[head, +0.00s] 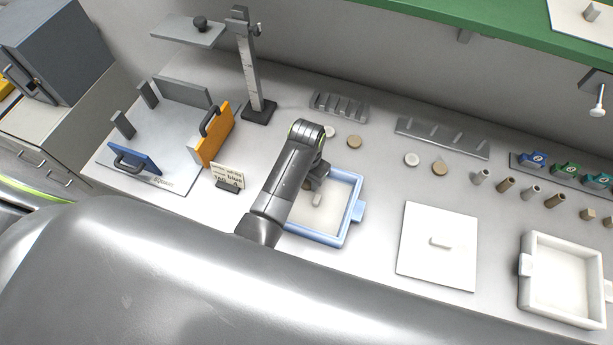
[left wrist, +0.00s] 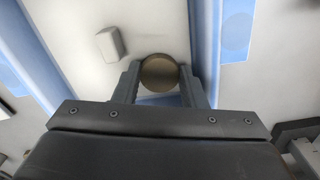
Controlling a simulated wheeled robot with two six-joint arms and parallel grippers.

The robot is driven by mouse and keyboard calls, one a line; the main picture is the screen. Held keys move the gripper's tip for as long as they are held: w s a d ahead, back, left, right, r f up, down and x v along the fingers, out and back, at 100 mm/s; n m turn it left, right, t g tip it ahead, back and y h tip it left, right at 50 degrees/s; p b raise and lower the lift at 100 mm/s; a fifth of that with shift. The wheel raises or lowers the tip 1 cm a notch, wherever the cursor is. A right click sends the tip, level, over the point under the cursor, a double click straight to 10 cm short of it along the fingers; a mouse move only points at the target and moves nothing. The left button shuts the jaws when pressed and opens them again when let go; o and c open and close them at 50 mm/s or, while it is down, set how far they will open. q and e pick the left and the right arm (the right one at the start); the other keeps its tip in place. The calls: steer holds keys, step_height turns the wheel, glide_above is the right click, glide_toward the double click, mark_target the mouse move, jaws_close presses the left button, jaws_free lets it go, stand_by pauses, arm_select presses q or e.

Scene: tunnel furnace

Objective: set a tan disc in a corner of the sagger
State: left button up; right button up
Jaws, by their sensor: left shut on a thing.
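My left gripper (head: 315,180) is over the light-blue sagger (head: 349,216), near its far side in the head view. In the left wrist view, its fingers (left wrist: 159,84) are shut on a tan disc (left wrist: 160,71). The head view does not show this disc clearly, because the arm and gripper cover it. In the left wrist view the sagger's blue wall (left wrist: 205,45) runs close to the right of the disc. A small pale block (left wrist: 110,43) lies on the sagger floor beside the disc. I cannot tell whether the disc touches the floor. My right gripper is not in view.
Other tan discs (head: 355,142) (head: 439,168) and pale discs (head: 329,131) (head: 411,159) lie behind the sagger. A white plate (head: 437,268) with a block and a white sagger (head: 532,296) are to the right. A card stand (head: 228,181) and an orange plate (head: 212,140) are to the left.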

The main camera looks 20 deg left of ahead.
arm_select(q)
steer(key=shift+f, duration=0.15)
stand_by(0.3)
steer(key=o, duration=1)
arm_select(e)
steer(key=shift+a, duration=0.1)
